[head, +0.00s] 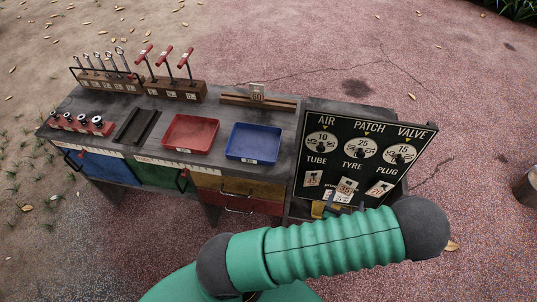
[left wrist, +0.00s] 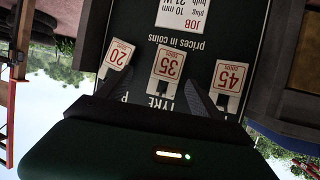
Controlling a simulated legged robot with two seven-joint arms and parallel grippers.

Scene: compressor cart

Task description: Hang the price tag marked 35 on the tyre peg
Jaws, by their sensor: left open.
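The price tag marked 35 (head: 346,188) is on the dark price board (head: 329,117), under the word TYRE, where it appears to hang. In the left wrist view the 35 tag (left wrist: 168,63) shows upside down, with a dark hole or peg at its word-side end. My left gripper (left wrist: 160,75) is open, with one dark finger on each side of the 35 tag; contact cannot be told. In the head view its fingers (head: 345,207) show just below the tag, partly hidden by my green arm. My right gripper is not in view.
A 45 tag (head: 312,179) hangs under TUBE and a tilted 20 tag (head: 379,188) under PLUG. A tag reading about 60 (head: 257,92) stands on a wooden rail. Red (head: 191,133) and blue (head: 254,142) trays lie on the cart top.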

